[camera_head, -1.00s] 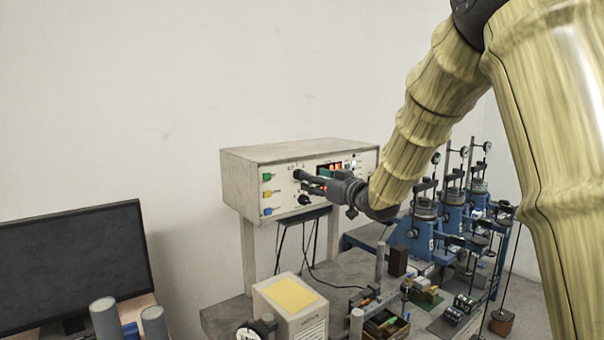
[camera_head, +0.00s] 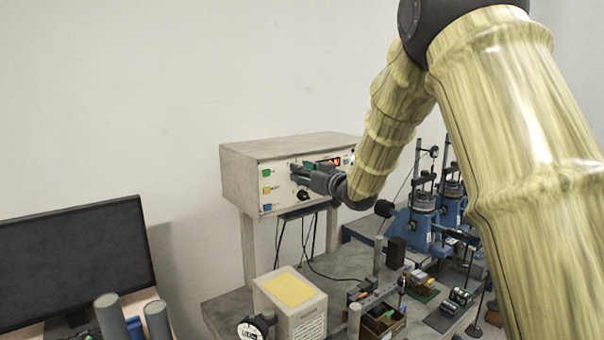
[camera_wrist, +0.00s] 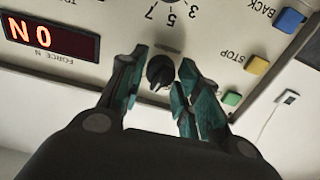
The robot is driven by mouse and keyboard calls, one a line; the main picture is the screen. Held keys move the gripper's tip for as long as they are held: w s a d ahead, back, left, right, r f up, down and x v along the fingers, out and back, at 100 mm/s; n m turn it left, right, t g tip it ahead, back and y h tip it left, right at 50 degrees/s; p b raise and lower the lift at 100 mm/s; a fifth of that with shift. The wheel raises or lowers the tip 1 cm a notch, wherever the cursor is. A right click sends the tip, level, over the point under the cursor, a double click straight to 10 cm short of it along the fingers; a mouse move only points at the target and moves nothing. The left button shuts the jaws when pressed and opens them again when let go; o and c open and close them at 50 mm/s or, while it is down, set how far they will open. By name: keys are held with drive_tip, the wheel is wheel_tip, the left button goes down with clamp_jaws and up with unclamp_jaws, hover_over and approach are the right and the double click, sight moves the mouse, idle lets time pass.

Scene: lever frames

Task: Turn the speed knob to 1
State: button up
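The control box (camera_head: 245,185) has a pale front panel with buttons, a red display and black knobs. My gripper (camera_head: 300,171) is at the upper part of this panel. In the wrist view, which shows the panel upside down, my gripper (camera_wrist: 161,62) is open. Its green-padded fingers stand on either side of a black knob (camera_wrist: 160,71), with small gaps. Dial numbers 3, 5 and 7 (camera_wrist: 168,20) show at the top edge; most of that dial is out of view. A lower black knob (camera_head: 302,195) shows below my gripper. I cannot read which knob is labelled speed.
The red display (camera_wrist: 50,36) and the blue (camera_wrist: 290,20), yellow (camera_wrist: 257,65) and green (camera_wrist: 232,98) buttons flank the gripper. Below the box are a yellow-topped white box (camera_head: 291,305) and blue test devices (camera_head: 415,230). A monitor (camera_head: 75,262) stands left.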

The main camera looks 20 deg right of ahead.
drive_tip(key=c, duration=0.4)
drive_tip(key=shift+f+b, duration=0.1)
drive_tip(key=shift+b, duration=0.3)
drive_tip(key=shift+n+b, duration=1.4)
drive_tip(key=shift+b, duration=0.2)
drive_tip(key=o, duration=1)
drive_tip(key=shift+a, duration=0.1)
